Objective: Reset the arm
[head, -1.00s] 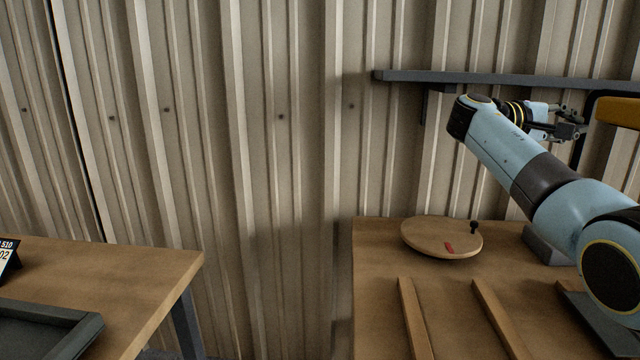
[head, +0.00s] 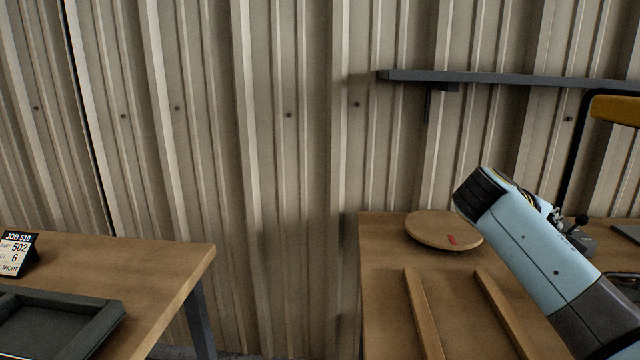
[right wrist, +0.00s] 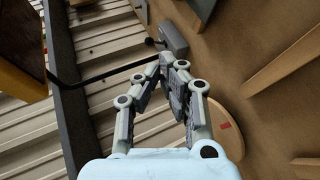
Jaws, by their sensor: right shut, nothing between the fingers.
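My right gripper (right wrist: 167,62) is shut and empty in the right wrist view, with its fingertips together. In the head view the right gripper (head: 558,214) is mostly hidden behind my right forearm, above the right bench. In the wrist view a grey block (right wrist: 172,40) with a black-knobbed lever appears just beyond the fingertips. Whether they touch it cannot be told. My left gripper is not in view.
The right bench (head: 385,290) carries a round wooden disc (head: 435,230) with a red mark and two wooden strips (head: 421,305). A dark wall shelf (head: 500,79) runs above. The left bench (head: 130,262) holds a grey tray (head: 95,330) and a job sign (head: 18,255).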

